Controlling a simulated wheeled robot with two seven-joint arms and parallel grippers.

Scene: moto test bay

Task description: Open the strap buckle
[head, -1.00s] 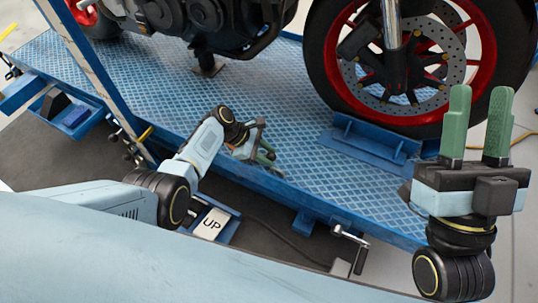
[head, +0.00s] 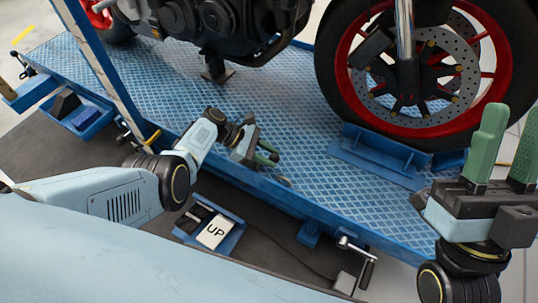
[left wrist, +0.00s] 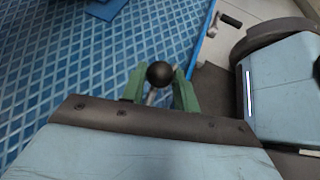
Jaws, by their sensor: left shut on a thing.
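My left gripper (head: 267,154) is low over the near edge of the blue platform in the head view. In the left wrist view, its green fingers (left wrist: 158,88) are shut on a black ball knob (left wrist: 160,74) on a short pale metal stem. The rest of the part below the knob is hidden by the gripper, so I cannot make out the strap buckle itself. My right gripper (head: 507,150) is at the right edge of the head view. Its green fingers point up, apart and empty.
A motorcycle with a red-rimmed front wheel (head: 430,60) stands on the blue diamond-plate platform (head: 300,165). A blue post (head: 105,70) rises left of my left arm. A crank handle (head: 357,252) and a tray with an "UP" card (head: 213,232) lie along the near side.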

